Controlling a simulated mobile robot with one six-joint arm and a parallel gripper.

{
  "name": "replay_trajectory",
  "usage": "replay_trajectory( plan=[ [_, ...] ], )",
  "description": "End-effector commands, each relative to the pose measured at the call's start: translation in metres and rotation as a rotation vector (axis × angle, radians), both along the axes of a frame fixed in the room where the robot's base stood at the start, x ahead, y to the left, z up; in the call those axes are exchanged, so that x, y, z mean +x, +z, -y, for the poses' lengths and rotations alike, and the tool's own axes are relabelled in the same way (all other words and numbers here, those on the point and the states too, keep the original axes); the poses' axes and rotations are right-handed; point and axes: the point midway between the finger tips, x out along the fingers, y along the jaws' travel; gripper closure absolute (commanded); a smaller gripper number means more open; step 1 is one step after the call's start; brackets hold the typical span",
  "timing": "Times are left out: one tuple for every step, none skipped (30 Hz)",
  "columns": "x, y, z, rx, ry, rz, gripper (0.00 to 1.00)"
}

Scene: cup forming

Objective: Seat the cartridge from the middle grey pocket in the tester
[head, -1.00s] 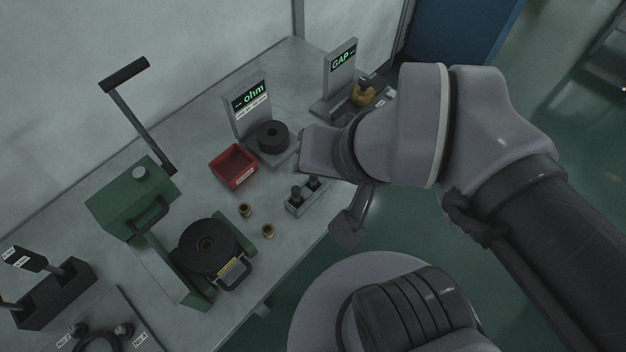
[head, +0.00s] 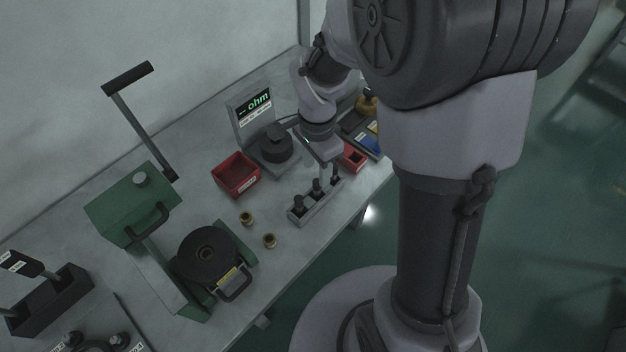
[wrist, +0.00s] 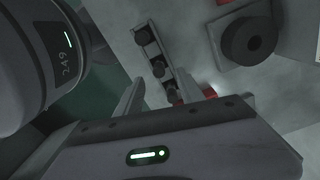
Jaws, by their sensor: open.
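The grey pocket block (head: 312,214) stands near the table's front edge and holds three dark cartridges in a row. The middle cartridge (head: 317,187) stands upright between the near one and the far one; it also shows in the wrist view (wrist: 158,68). My gripper (head: 329,166) points down over the far part of the block. In the wrist view my open gripper (wrist: 160,92) has its fingers apart, with the far cartridge between them in the picture and nothing held. The tester (head: 255,108) with the "ohm" display stands behind, with a round black part (head: 277,148) on its base.
A red bin (head: 236,175) lies left of the tester, and another red bin (head: 353,156) stands right of my gripper. Two brass rings (head: 246,218) lie on the table. A green press (head: 135,205) stands at left. Bare table lies between the bin and the block.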

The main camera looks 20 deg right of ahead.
Motion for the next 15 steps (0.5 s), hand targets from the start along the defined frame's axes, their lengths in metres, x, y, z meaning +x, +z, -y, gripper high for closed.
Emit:
replay_trajectory(
  plan=[
    [0.0, -0.013, 0.0, 0.0, 0.0, 0.0, 0.55],
    [0.0, -0.017, 0.0, 0.0, 0.0, 0.0, 0.55],
    [0.0, -0.02, 0.0, 0.0, 0.0, 0.0, 0.55],
    [0.0, -0.022, 0.0, 0.0, 0.001, 0.0, 0.55],
    [0.0, -0.024, 0.0, 0.0, 0.001, 0.001, 0.55],
    [0.0, -0.027, 0.0, 0.0, 0.001, 0.001, 0.55],
    [-0.001, -0.03, 0.0, 0.0, 0.001, 0.0, 0.55],
    [-0.001, -0.035, 0.0, 0.0, 0.001, 0.0, 0.55],
    [-0.001, -0.043, 0.0, 0.0, 0.002, 0.0, 0.55],
    [-0.002, -0.05, 0.0, 0.0, 0.002, 0.0, 0.55],
    [-0.002, -0.057, 0.0, 0.0, 0.002, -0.001, 0.55],
    [-0.002, -0.066, 0.0, 0.0, 0.001, -0.002, 0.55],
    [-0.002, -0.071, 0.0, 0.0, 0.001, 0.0, 0.55],
    [-0.002, -0.074, 0.0, 0.0, 0.001, 0.0, 0.55],
    [-0.002, -0.076, 0.0, 0.0, 0.0, 0.0, 0.55]
  ],
)
